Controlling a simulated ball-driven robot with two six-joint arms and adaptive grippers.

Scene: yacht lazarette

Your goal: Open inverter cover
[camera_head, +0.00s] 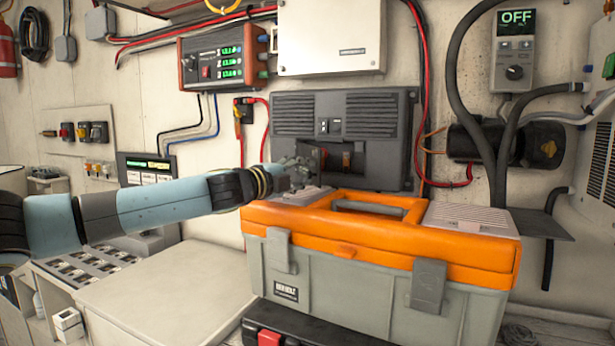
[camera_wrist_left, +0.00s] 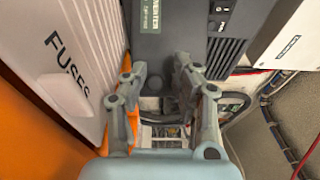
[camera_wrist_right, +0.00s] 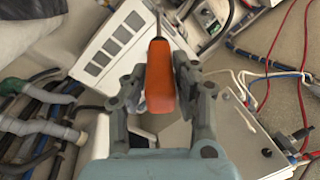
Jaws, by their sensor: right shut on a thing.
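The inverter (camera_head: 377,118) is a dark grey vented box on the wall. Its lower part shows a recess with copper-coloured parts (camera_head: 346,160); I cannot make out a separate cover there. The inverter's lettered end (camera_wrist_left: 160,15) is at the top of the left wrist view. My left gripper (camera_head: 308,168) is in front of the recess's left side, above the toolbox. In its wrist view its fingers (camera_wrist_left: 158,80) are apart with nothing visible between them.
A grey toolbox (camera_head: 340,290) with an orange lid stands directly below and in front of the inverter. Its pale organizer lid reads FUSES (camera_wrist_left: 55,65). A white box (camera_head: 330,35) hangs above. Cables run down both sides. A pale bench top (camera_head: 165,290) lies clear at left.

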